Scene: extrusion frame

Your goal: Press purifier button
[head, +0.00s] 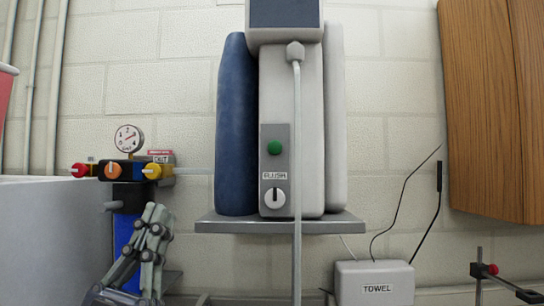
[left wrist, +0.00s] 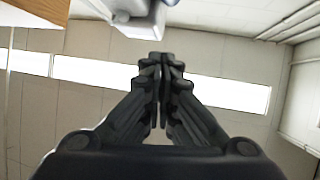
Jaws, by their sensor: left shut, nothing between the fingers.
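The purifier (head: 303,120) is a white wall unit with a blue cylinder (head: 237,130) on its left, standing on a grey shelf (head: 340,226). My right gripper is not in view.
A pressure gauge (head: 128,138) with red, orange and yellow knobs stands behind and above my left gripper. A white hose (head: 298,150) hangs down the purifier's front, right of the button.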

